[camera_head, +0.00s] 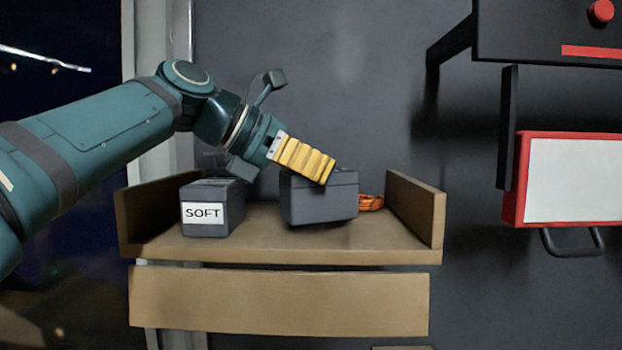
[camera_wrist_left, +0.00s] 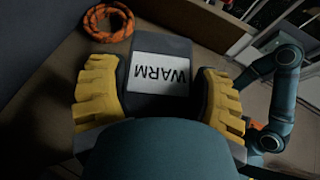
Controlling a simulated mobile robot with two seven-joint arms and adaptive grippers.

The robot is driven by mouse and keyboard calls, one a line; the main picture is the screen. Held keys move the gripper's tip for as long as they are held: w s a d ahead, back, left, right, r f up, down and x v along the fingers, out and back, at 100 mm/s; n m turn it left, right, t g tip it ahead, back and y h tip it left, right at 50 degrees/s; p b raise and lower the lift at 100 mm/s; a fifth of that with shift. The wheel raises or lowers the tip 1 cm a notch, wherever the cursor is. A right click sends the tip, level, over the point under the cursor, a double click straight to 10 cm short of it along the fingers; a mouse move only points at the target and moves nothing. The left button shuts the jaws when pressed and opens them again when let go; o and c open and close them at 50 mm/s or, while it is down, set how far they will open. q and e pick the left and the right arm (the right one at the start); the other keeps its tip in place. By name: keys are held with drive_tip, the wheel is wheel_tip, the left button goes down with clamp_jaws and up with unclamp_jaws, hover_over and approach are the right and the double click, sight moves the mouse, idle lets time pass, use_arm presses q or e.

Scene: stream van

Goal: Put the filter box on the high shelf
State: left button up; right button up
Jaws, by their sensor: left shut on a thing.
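A dark grey box (camera_head: 322,205) is held over the right part of a wooden shelf (camera_head: 290,256), slightly tilted. In the left wrist view this box has a white label (camera_wrist_left: 158,77) reading WARM. My left gripper (camera_head: 312,163) reaches down from the upper left, its yellow ridged fingers shut on the box. In the left wrist view the fingers (camera_wrist_left: 160,92) sit on both sides of it. A second dark grey box (camera_head: 213,208), labelled SOFT, stands on the shelf's left part. I cannot tell whether the held box touches the shelf. My right gripper is not in view.
An orange coil (camera_head: 371,202) lies behind the held box, near the shelf's right side wall (camera_head: 414,208). It also shows in the left wrist view (camera_wrist_left: 108,22). A red-framed white panel (camera_head: 572,180) and a black unit (camera_head: 545,30) are at the right.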

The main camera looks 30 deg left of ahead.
use_arm(q)
drive_tip(key=shift+f, duration=0.8)
drive_tip(key=o, duration=1.3)
drive_tip(key=shift+f, duration=0.1)
drive_tip(key=v, duration=1.2)
drive_tip(key=shift+s, duration=0.1)
